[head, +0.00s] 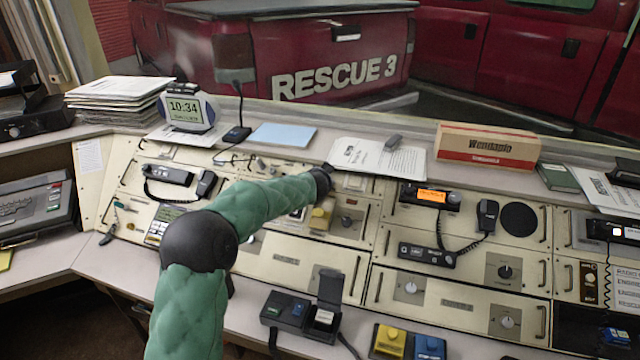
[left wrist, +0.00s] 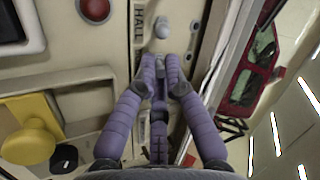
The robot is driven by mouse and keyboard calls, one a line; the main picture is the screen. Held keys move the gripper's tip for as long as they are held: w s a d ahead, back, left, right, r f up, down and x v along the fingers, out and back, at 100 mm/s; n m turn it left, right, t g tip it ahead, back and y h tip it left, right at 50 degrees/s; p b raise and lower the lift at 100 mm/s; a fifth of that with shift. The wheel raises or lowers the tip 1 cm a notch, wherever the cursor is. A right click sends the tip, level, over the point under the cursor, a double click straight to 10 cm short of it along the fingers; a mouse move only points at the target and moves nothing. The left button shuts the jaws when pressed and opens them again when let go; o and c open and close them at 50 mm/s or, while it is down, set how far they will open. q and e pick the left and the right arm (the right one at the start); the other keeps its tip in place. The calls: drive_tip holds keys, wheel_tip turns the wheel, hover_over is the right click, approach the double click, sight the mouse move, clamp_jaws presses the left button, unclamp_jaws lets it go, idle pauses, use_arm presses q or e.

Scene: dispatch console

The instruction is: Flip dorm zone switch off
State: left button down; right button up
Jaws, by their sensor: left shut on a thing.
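In the left wrist view, the purple fingers of my left gripper (left wrist: 166,72) are closed together over a small grey switch lever (left wrist: 160,68) on the cream panel. The fingers cover most of this lever, and I cannot read a label for it or tell which way it sits. Another grey toggle (left wrist: 162,27) stands just beyond the fingertips, beside a label reading HALL (left wrist: 138,30). In the head view, my green left arm reaches across the console (head: 290,262) to its upper middle panel, and its wrist hides the fingers and the switch. My right gripper is not in view.
A yellow button (left wrist: 28,142) and a red button (left wrist: 95,8) are near the gripper. A clipboard with papers (head: 372,160) lies on the ledge behind the wrist. A radio (head: 430,197) with a corded handset (head: 487,214) is to the right.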

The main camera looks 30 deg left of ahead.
use_arm(q)
drive_tip(key=shift+s+d+f+t, duration=0.1)
drive_tip(key=shift+f+t, duration=0.15)
drive_tip(key=shift+t, duration=0.15)
idle(0.5)
drive_tip(key=c, duration=1.3)
unclamp_jaws()
drive_tip(key=shift+r+g, duration=0.25)
drive_tip(key=shift+g, duration=0.25)
